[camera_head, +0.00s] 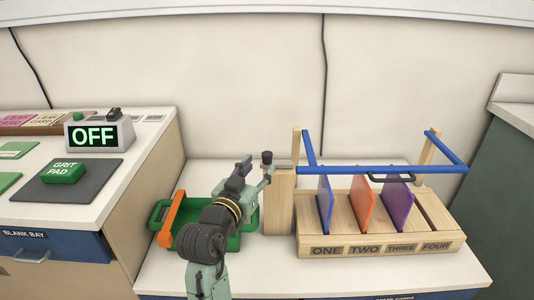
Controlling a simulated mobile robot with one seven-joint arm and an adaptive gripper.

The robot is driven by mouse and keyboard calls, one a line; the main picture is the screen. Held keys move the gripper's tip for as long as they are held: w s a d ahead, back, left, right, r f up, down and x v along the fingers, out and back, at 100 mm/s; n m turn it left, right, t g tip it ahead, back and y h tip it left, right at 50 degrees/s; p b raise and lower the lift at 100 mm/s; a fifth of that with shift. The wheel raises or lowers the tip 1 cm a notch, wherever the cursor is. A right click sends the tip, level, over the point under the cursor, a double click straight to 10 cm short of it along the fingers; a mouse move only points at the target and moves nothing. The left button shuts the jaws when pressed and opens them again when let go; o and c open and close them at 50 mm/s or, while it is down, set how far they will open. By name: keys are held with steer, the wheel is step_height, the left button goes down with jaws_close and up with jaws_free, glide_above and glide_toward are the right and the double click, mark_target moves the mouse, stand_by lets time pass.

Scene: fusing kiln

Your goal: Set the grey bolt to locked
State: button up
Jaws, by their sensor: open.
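The grey bolt (282,168) lies on top of a wooden post at the left end of the slotted wooden rack. A dark round knob (267,157) stands at its left end. Whether the bolt reaches into the blue bar frame (375,169) is too small to tell. My gripper (258,169) is open, just left of the post and close to the knob. One finger is left of the knob and the other is just below it. I cannot tell whether they touch it.
The wooden rack (380,250) holds blue, orange and purple panels; slot four looks empty. A green tray (165,222) with an orange bar lies under my arm. A counter with an OFF display (95,134) stands left.

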mark_target(266, 159)
steer(key=p+x, duration=0.1)
steer(key=x, duration=0.5)
steer(key=shift+w+d+p, duration=0.1)
steer(key=shift+w+p, duration=0.2)
steer(key=shift+w, duration=0.1)
steer(key=shift+c, duration=0.4)
jaws_close()
